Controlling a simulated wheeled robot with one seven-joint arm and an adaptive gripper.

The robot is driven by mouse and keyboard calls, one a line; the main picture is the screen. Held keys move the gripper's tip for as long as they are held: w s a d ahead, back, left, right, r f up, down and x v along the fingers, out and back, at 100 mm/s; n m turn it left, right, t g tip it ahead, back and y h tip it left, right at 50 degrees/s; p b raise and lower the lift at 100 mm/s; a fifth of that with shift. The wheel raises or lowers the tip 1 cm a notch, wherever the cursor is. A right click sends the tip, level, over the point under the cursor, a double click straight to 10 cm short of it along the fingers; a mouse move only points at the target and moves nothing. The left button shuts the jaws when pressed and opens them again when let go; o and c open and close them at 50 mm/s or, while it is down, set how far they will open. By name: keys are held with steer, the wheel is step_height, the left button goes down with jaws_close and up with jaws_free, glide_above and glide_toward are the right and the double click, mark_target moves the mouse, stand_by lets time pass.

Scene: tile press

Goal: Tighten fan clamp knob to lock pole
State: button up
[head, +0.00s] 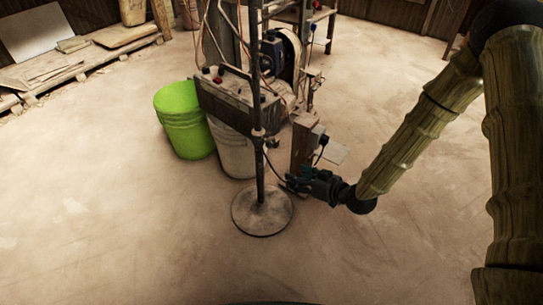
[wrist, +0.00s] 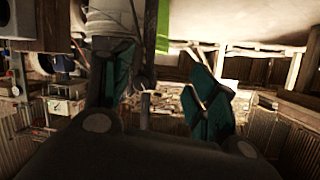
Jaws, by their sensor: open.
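The fan's dark upright pole (head: 260,175) stands on a round flat base (head: 262,222) on the floor. A small collar clamp (head: 258,133) sits partway up the pole, with a small dark knob (head: 272,143) on its right side. My gripper (head: 290,183) is right of the pole, lower than the clamp and apart from the knob. In the wrist view my gripper (wrist: 163,85) shows two teal fingers spread apart, with nothing held. A dark pole (wrist: 150,40) shows between and beyond them. I cannot make out the knob clearly there.
A grey control box (head: 235,100) hangs behind the pole. A green bucket (head: 182,120) and a pale bucket (head: 233,150) stand behind it. A wooden post (head: 303,145) and loose cables are close behind my gripper. The floor (head: 120,220) in front and left is clear.

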mark_target(272, 144)
steer(key=w+a+n+y+b, duration=0.1)
steer(key=w+a+b, duration=0.1)
steer(key=w+b, duration=0.2)
steer(key=w+a+r+n+y+b, duration=0.1)
steer(key=w+a+n+y+b, duration=0.1)
steer(key=w+a+b, duration=0.1)
steer(key=w+a+r+n+t+y+b, duration=0.1)
steer(key=w+a+b, duration=0.1)
steer(key=w+b, duration=0.3)
steer(key=shift+a+r+y+b, duration=0.25)
steer(key=shift+a+y+b, duration=0.05)
steer(key=shift+x, duration=1.05)
steer(key=shift+d+r, duration=0.1)
steer(key=shift+r, duration=0.05)
steer(key=shift+c, duration=0.2)
steer(key=c, duration=1)
